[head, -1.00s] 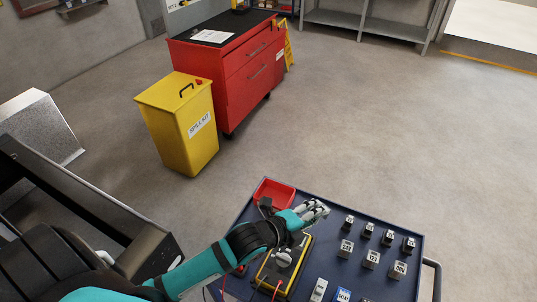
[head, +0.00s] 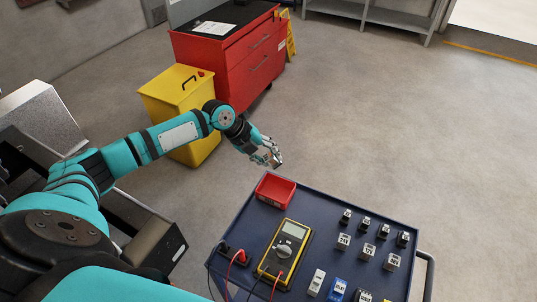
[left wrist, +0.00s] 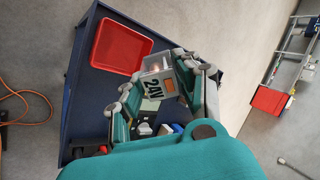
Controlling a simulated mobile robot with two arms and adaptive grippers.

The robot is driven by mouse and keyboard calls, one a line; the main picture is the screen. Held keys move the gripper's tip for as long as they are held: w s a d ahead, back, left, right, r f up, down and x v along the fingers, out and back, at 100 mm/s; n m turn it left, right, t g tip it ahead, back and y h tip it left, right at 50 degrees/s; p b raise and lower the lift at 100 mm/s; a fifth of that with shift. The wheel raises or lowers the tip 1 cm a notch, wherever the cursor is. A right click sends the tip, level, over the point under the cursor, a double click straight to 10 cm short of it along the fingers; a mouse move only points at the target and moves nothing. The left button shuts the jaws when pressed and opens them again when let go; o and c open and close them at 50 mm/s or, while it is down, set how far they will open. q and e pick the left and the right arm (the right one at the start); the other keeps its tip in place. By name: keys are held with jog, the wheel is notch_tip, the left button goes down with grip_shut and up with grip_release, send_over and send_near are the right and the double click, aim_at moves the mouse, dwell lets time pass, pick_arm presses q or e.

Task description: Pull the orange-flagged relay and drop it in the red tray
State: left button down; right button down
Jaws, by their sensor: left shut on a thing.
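My left gripper (head: 268,157) is shut on a grey relay, held in the air near the tray's far side in the head view. In the left wrist view the relay (left wrist: 154,72) shows between the fingers, with a "24V" label and an orange patch. In the head view the fingers hide most of it. The red tray (head: 275,202) sits at the cart's far left corner and looks empty. In the left wrist view the tray (left wrist: 123,27) is up and left of the relay, with the relay apart from it. My right gripper is not in view.
The dark blue cart (head: 320,217) carries a yellow multimeter (head: 297,231) with leads, several small labelled blocks, and modules along its near edge. A yellow spill kit bin (head: 160,97) and a red tool cabinet (head: 243,68) stand behind. The floor to the right is clear.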

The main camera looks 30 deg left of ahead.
pick_arm(q)
notch_tip(320, 180, down, 10)
jog(key=b, duration=0.5)
jog(key=shift+r, duration=0.25)
jog(key=c, duration=0.8)
grip_release()
jog(key=shift+c, duration=0.2)
jog(key=shift+r, duration=0.1)
jog(key=v, duration=1.2)
jog(key=shift+s, duration=0.1)
